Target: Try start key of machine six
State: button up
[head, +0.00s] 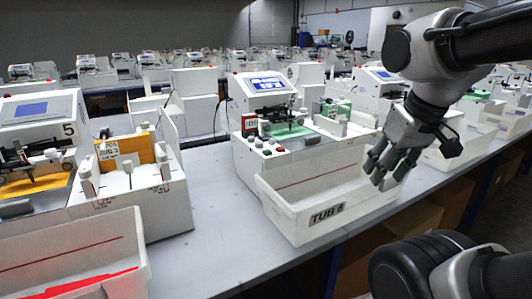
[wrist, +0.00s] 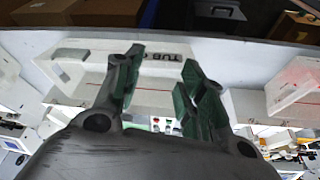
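Machine six (head: 262,90) is the white plotter in the middle of the head view, with a lit blue screen and a green sheet on its bed. Small red and pale buttons (head: 268,150) sit on its front panel; which is the start key I cannot read. A white tub marked TUB 6 (head: 290,235) stands in front of it. My gripper (head: 386,168) is open and empty, above the right end of the tub and apart from the buttons. In the wrist view my gripper (wrist: 160,80) shows spread fingers, with red and green buttons (wrist: 156,125) small beyond them.
Machine five (head: 40,115) stands at left, with a box holding an orange block (head: 125,152) beside it. Another tub (head: 75,250) with something red in it is at front left. The grey bench (head: 205,200) is clear between the tubs. More plotters fill the back and right.

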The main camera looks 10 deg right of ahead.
grip_shut()
dwell(1.4)
